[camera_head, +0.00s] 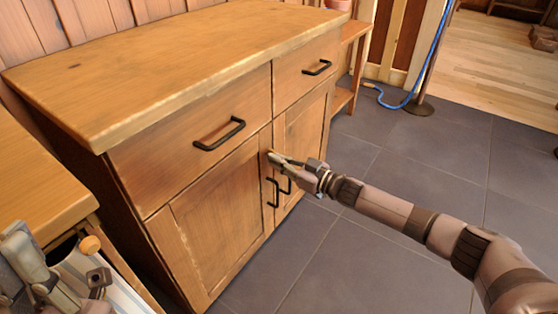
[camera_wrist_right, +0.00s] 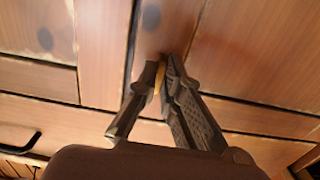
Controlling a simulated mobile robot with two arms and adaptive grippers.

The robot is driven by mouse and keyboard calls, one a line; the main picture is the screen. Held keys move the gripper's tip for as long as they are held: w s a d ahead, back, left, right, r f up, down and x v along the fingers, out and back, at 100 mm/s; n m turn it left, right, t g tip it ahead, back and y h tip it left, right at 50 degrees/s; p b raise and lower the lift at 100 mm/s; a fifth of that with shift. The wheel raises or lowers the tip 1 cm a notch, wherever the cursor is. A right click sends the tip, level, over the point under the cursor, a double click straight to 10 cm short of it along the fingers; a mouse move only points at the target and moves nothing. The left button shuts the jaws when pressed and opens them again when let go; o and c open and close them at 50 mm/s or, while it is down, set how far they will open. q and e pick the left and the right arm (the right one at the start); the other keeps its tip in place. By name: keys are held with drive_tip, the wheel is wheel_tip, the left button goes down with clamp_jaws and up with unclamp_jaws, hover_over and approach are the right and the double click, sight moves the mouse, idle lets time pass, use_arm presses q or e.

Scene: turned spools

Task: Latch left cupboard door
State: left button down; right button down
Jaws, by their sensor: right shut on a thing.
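The left cupboard door (camera_head: 215,220) looks flush with the cupboard front in the head view, with a black handle (camera_head: 272,192) near its right edge. My right gripper (camera_head: 273,157) is at the upper right corner of this door, just below the drawers. In the right wrist view its fingers (camera_wrist_right: 160,75) are closed on a small yellowish piece (camera_wrist_right: 157,80), which looks like the latch. The fingers hide most of it, so its angle cannot be told. My left gripper (camera_head: 97,280) is partly in view at the lower left, and its jaw state is unclear.
The right door (camera_head: 305,130) has its own black handle (camera_head: 285,184) beside the left one. Two drawers (camera_head: 205,130) with black handles sit above the doors. Another wooden surface (camera_head: 35,185) stands at the left. The grey tiled floor (camera_head: 350,250) in front is clear.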

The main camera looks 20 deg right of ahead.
drive_tip(key=shift+n, duration=0.3)
drive_tip(key=n, duration=1.1)
drive_tip(key=n+p, duration=0.1)
drive_tip(key=n, duration=0.5)
drive_tip(key=shift+w+d+r, duration=0.2)
drive_tip(key=shift+d+r, duration=0.05)
drive_tip(key=shift+n, duration=0.3)
idle(0.5)
drive_tip(key=c, duration=1.7)
unclamp_jaws()
